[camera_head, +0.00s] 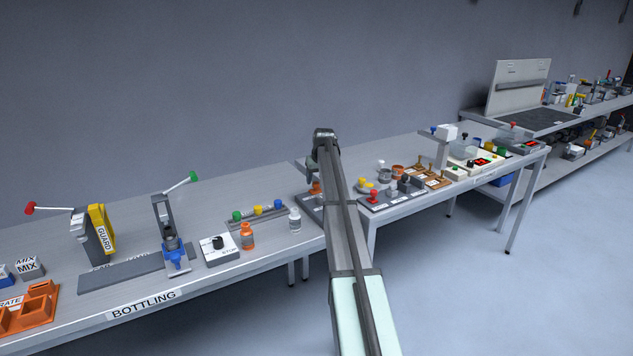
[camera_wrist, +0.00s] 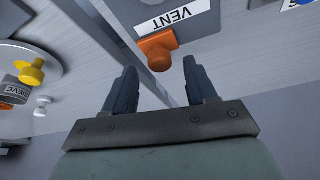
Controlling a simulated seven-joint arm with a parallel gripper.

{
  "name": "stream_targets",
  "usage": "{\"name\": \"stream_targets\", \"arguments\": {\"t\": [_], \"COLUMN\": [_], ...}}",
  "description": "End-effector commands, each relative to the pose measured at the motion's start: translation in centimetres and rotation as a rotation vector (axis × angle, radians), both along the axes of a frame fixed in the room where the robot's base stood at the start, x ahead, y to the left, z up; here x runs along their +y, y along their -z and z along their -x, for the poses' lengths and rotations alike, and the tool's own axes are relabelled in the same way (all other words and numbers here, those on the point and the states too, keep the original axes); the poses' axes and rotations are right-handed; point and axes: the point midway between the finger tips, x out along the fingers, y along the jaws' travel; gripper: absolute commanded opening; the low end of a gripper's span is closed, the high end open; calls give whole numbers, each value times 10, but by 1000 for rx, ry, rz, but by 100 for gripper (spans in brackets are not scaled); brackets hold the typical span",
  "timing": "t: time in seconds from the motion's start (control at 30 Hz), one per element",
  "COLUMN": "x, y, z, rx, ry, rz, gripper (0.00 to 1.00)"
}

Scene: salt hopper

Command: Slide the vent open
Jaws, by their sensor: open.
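In the wrist view the vent shows as a grey plate (camera_wrist: 150,10) at the top, with a white VENT label (camera_wrist: 165,17) that reads upside down. An orange knob (camera_wrist: 157,48) stands at the plate's edge, just below the label. My gripper (camera_wrist: 160,68) is open and empty, one finger on each side of the knob's lower end in the picture. I cannot tell whether either finger touches it. In the head view an orange piece (camera_head: 316,188) shows beside my arm, which hides most of that spot.
A round plate with a yellow knob (camera_wrist: 30,72), a white knob (camera_wrist: 42,105) and a SIEVE label (camera_wrist: 14,92) lies left in the wrist view. The bottling bench (camera_head: 200,274) stands left in the head view, with an orange bottle (camera_head: 247,238) and a white bottle (camera_head: 295,221).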

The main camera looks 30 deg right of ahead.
Motion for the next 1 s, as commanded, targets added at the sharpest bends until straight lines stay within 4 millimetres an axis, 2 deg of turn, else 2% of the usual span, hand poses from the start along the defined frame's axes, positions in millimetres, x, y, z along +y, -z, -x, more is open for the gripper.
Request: {"name": "stream_targets", "arguments": {"t": [0.2,0.53,1.0], "x": [-1,-1,-1], "y": [15,16,16], "z": [-6,-6,-6], "rx": [1,1,1], "ry": [0,0,0], "rz": [0,0,0], "gripper": [57,57,13]}}
